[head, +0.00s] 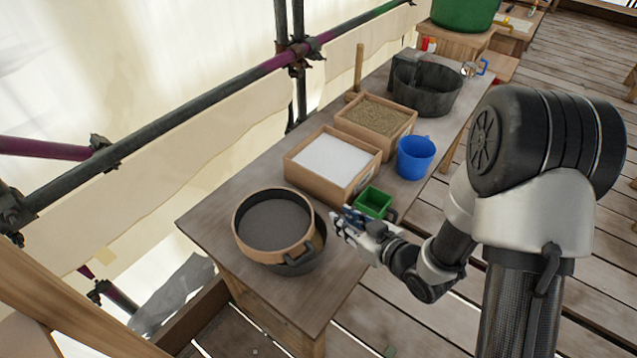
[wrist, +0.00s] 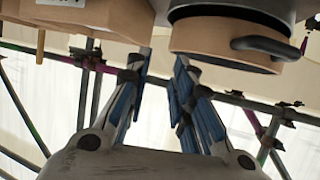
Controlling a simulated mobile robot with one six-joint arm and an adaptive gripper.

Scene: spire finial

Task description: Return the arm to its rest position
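My gripper (head: 345,220) is over the table's front edge in the head view, between the round sieve and the small green box. My arm reaches in from the right, bent at the elbow. In the wrist view, my gripper (wrist: 161,62) has its two blue-padded fingers apart with nothing between them. The small green box (head: 372,203) is close behind the gripper in the head view; I cannot tell the exact gap.
The wooden table (head: 205,222) holds a round sieve (head: 239,225) on a dark pan, a box of white material (head: 332,163), a box of brown grain (head: 375,118), a blue mug (head: 415,156) and a dark tub (head: 428,88). Scaffold poles (head: 215,92) run behind. Plank floor lies right.

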